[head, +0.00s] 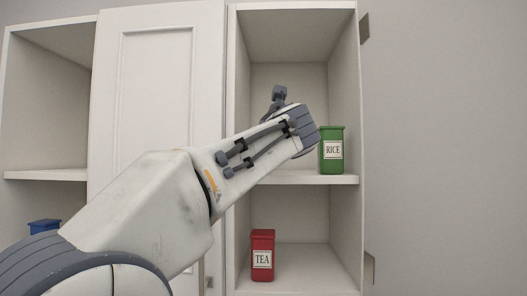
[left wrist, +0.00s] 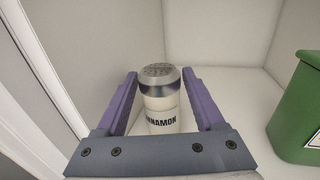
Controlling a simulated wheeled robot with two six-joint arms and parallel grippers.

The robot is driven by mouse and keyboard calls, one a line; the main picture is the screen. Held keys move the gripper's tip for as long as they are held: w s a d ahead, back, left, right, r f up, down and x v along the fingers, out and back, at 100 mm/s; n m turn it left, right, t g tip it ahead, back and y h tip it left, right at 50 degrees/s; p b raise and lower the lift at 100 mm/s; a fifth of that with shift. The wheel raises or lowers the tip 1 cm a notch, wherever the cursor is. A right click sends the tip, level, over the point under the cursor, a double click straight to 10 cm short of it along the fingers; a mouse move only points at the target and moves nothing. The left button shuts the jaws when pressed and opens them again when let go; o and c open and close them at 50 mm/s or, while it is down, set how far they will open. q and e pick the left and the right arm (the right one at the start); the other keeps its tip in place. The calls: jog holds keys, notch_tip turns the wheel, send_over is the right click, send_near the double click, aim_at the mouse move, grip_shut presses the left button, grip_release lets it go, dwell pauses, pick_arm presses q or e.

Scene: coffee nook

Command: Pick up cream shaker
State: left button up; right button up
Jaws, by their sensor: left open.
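A cream shaker (left wrist: 160,107) with a perforated silver cap and a dark label ending in "NNAMON" stands upright in the left wrist view. My left gripper (left wrist: 161,100) is open, with one purple finger on each side of the shaker. I cannot tell whether the fingers touch it. In the head view my left gripper (head: 281,97) reaches into the upper right compartment, and my arm hides the shaker there. My right gripper is not in view.
A green RICE canister (head: 332,152) stands just right of my gripper; it also shows in the left wrist view (left wrist: 305,110). A red TEA canister (head: 262,257) stands on the shelf below. A blue container (head: 44,226) is at lower left. A white cabinet door (head: 155,75) borders the compartment.

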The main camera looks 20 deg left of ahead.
pick_arm(q)
grip_shut()
jog(key=shift+r, duration=0.1)
jog(key=shift+r, duration=0.7)
notch_tip(320, 180, up, 2)
jog(key=shift+p, duration=0.5)
jog(key=b+v, duration=0.5)
jog(key=v, duration=1.3)
